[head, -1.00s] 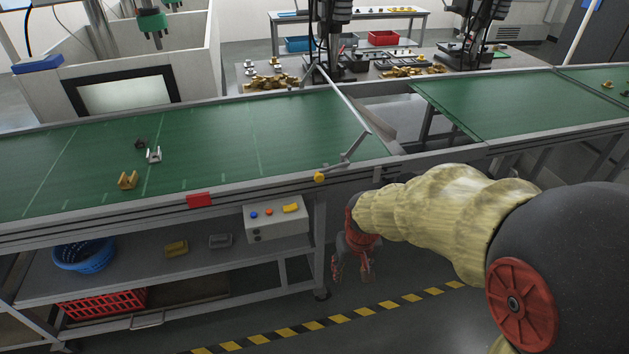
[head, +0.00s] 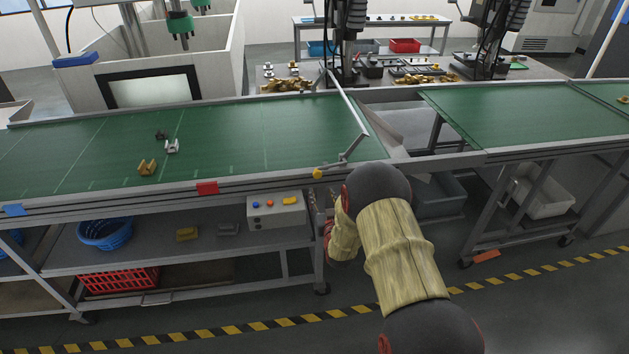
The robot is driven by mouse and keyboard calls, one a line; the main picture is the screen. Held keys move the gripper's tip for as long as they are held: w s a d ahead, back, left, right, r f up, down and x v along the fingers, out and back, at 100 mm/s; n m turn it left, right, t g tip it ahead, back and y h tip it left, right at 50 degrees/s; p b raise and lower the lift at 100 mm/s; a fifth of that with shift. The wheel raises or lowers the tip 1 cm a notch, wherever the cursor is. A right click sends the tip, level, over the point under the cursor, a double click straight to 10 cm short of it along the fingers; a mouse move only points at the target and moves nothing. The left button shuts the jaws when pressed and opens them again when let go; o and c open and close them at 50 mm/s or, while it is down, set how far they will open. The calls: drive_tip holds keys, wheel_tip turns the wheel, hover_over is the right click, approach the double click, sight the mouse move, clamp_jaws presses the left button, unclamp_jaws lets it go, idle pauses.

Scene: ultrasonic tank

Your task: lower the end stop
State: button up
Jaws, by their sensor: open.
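The end stop (head: 348,107) is a thin grey bar across the right end of the green belt, seen in the head view. It looks raised above the belt on a bent arm. A grey lever with a yellow knob (head: 317,173) sits at the near belt edge, at the foot of that arm. My gripper (head: 321,212) is just below the knob, in front of the conveyor frame, and is mostly hidden by my arm. It is open and looks apart from the knob; its fingertips are hard to make out.
The green conveyor belt (head: 225,140) carries a few small parts on its left. A control box (head: 277,213) with coloured buttons sits under it, left of my gripper. A gap separates the belt from the right conveyor (head: 530,118).

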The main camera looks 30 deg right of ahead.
sight(318, 176)
drive_tip(key=shift+t, duration=0.4)
drive_tip(key=shift+r+b+x, duration=0.15)
drive_tip(key=shift+r+x, duration=0.2)
drive_tip(key=shift+x, duration=0.95)
drive_tip(key=shift+r+b+x, duration=0.2)
drive_tip(key=shift+r+x, duration=0.1)
drive_tip(key=shift+x, duration=1.05)
drive_tip(key=shift+r+b+x, duration=0.15)
drive_tip(key=shift+r+x, duration=0.2)
drive_tip(key=shift+x, duration=0.95)
drive_tip(key=shift+c, duration=0.5)
clamp_jaws()
